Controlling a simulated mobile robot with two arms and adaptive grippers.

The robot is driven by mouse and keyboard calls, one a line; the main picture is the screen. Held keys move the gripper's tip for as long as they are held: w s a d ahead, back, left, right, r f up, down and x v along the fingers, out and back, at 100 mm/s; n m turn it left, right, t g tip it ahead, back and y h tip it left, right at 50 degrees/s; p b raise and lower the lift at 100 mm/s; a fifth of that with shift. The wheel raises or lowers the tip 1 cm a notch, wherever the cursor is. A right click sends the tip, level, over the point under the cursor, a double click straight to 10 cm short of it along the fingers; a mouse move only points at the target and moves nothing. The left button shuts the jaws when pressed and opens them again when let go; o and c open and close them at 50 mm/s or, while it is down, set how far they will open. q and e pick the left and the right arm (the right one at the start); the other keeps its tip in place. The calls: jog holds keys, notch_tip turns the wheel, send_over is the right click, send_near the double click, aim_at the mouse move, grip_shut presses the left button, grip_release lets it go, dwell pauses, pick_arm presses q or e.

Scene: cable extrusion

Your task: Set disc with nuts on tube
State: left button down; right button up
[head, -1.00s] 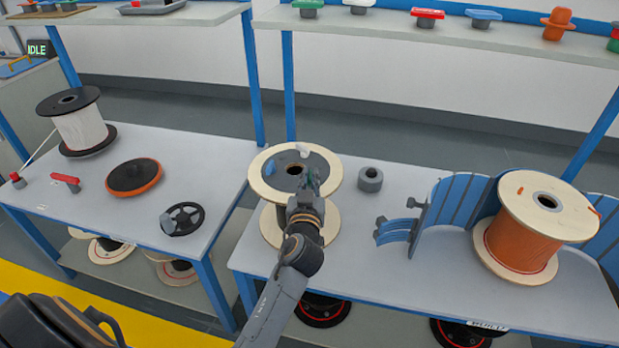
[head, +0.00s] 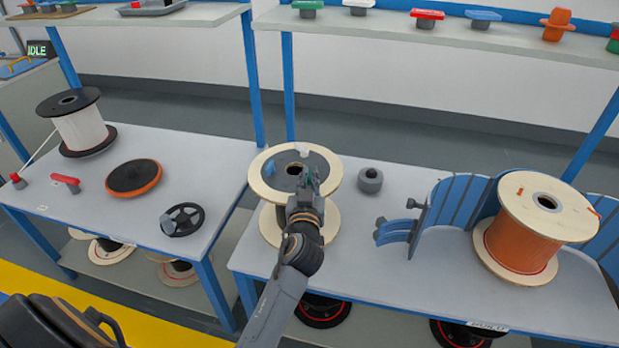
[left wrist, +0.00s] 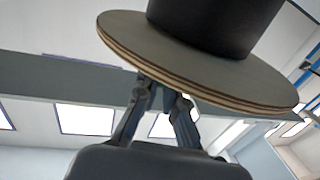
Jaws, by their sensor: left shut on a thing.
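The wooden-rimmed disc (head: 262,180) with a grey middle and a dark centre hole lies level at the top of the spool in the middle of the right table. A small white nut (head: 303,149) shows at its back edge. My left gripper (head: 312,181) is at the front right of the disc's top, shut on a small greenish nut that its fingers mostly hide. The fingertips there are behind the disc's rim. My right gripper is not in view.
A grey hex nut-like part (head: 370,180) stands to the right of the spool. Further right are a blue curved guard (head: 452,207) and an orange-wound spool (head: 520,245). The left table holds a white-wound spool (head: 82,130), an orange-edged disc (head: 134,177) and a black handwheel (head: 183,219).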

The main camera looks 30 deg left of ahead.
pick_arm(q)
jog(key=shift+r, duration=0.4)
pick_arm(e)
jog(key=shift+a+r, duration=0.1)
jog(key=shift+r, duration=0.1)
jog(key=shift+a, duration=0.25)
pick_arm(q)
jog(key=shift+w+d, duration=0.15)
jog(key=shift+w, duration=0.35)
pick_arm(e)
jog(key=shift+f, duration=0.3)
pick_arm(q)
jog(key=shift+f+b, duration=0.55)
jog(key=shift+b, duration=0.25)
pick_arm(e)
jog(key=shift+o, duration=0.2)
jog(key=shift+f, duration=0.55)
pick_arm(q)
jog(key=shift+f, duration=0.1)
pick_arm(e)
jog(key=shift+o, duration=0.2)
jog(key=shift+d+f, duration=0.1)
pick_arm(q)
jog(key=shift+f, duration=0.1)
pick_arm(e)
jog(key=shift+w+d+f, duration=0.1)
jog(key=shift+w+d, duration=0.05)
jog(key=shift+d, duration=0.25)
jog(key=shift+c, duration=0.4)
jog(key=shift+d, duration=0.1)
